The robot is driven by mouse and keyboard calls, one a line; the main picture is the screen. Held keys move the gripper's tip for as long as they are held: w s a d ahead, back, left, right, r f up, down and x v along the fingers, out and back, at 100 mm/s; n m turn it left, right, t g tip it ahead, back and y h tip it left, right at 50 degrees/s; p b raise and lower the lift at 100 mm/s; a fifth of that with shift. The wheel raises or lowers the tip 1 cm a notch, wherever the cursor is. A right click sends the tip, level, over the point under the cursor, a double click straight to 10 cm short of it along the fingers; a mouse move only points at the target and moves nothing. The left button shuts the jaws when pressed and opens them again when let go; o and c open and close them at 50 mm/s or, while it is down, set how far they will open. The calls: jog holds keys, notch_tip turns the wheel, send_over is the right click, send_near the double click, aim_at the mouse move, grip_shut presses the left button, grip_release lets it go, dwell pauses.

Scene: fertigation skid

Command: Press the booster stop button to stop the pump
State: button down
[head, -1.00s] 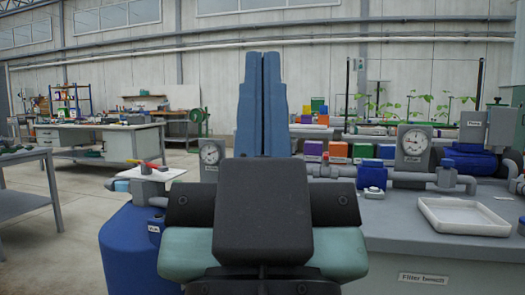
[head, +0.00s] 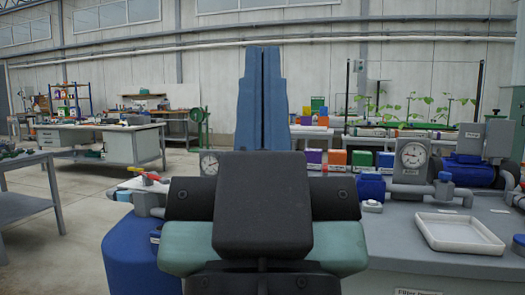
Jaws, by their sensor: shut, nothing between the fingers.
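My gripper (head: 263,55) is in the middle of the head view, with its two blue fingers pressed together and nothing between them. The fingers point away from me, and a dark housing fills the lower middle. A blue pump (head: 468,170) with grey piping stands at the right on the bench; I cannot tell whether it is the booster. I cannot make out a stop button in this view. My gripper and arm hide the middle of the skid.
A blue tank (head: 130,250) with a red-handled valve (head: 147,174) stands at the left. Open floor (head: 82,225) lies between it and a grey table (head: 30,205).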

notch_tip(320, 180, up, 38)
jog(key=p, duration=3.5)
jog(key=shift+p, duration=0.4)
jog(key=shift+w, duration=0.1)
